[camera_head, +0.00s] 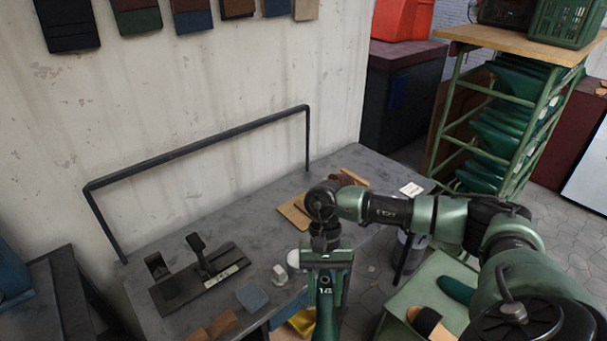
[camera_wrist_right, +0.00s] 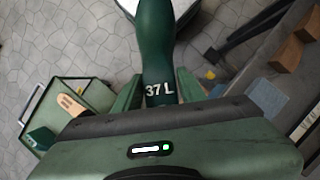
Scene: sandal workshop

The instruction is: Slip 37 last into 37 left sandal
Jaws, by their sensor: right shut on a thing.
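My right gripper (camera_head: 327,277) is shut on a dark green last (camera_head: 326,318). The last hangs down in front of the bench's front edge, its lower end cut off by the picture. In the right wrist view the last (camera_wrist_right: 157,45) sits between the fingers (camera_wrist_right: 160,92) and bears the white mark "37 L". I cannot make out a sandal marked 37 left in either view. A black fixture (camera_head: 190,290) with an upright post and a white label lies on the bench. My left gripper is not in view.
The grey bench (camera_head: 245,225) holds a blue block (camera_head: 252,296), wooden blocks (camera_head: 222,323) and tan boards (camera_head: 293,212). A green rack (camera_head: 510,110) stands behind my right arm.

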